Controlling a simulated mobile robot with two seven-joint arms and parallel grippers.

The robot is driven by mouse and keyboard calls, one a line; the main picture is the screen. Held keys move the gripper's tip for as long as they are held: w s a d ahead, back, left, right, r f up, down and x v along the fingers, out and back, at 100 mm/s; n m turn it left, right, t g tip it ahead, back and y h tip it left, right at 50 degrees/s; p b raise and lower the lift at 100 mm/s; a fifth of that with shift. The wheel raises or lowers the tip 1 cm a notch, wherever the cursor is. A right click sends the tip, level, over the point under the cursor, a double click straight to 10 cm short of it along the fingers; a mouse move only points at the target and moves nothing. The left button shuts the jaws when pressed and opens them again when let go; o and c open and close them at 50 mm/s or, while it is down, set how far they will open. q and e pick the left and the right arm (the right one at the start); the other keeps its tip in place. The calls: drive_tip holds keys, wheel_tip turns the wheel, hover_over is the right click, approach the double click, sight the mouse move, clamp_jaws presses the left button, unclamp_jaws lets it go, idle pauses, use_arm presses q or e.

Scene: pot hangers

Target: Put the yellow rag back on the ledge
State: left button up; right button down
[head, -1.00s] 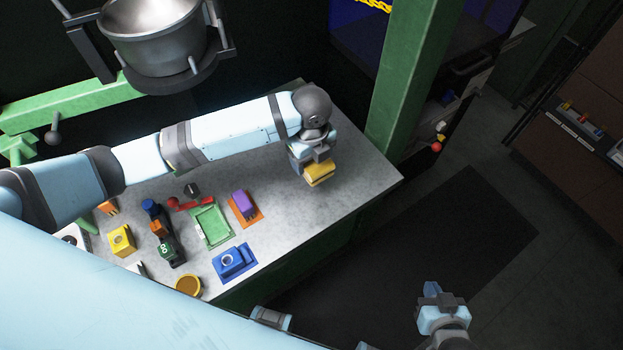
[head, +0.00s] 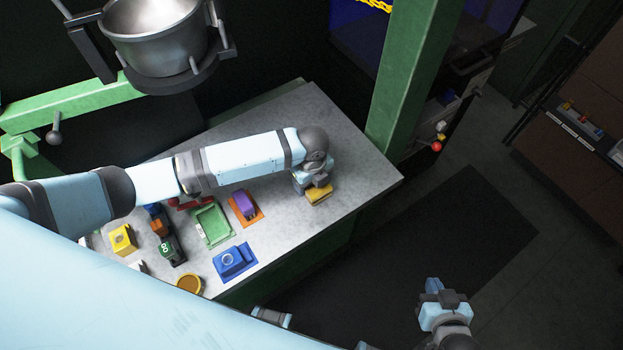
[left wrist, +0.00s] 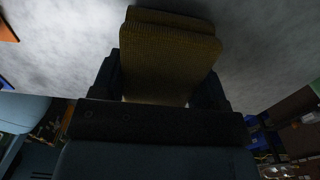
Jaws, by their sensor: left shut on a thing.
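The yellow rag (head: 319,195) is a small folded pad, held by my left gripper (head: 314,187) low over the grey worktop, near its front edge. In the left wrist view the rag (left wrist: 168,60) fills the space between the dark fingers of the left gripper (left wrist: 165,85), which are shut on it. I cannot tell whether the rag touches the worktop. My right gripper (head: 436,292) is at the lower right over the dark floor, away from the worktop; its jaws are too small to tell. I cannot make out for sure which surface is the ledge.
On the worktop (head: 345,150) left of the rag are an orange tray with a purple block (head: 243,204), a green tray (head: 212,224), a blue block (head: 234,261) and a yellow block (head: 122,240). A metal pot (head: 157,35) hangs at upper left. A green post (head: 412,80) stands at the right.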

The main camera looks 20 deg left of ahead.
use_arm(q)
drive_tip(key=shift+f, duration=0.1)
drive_tip(key=o, duration=1)
drive_tip(key=shift+o, duration=0.2)
wheel_tip(320, 180, up, 12)
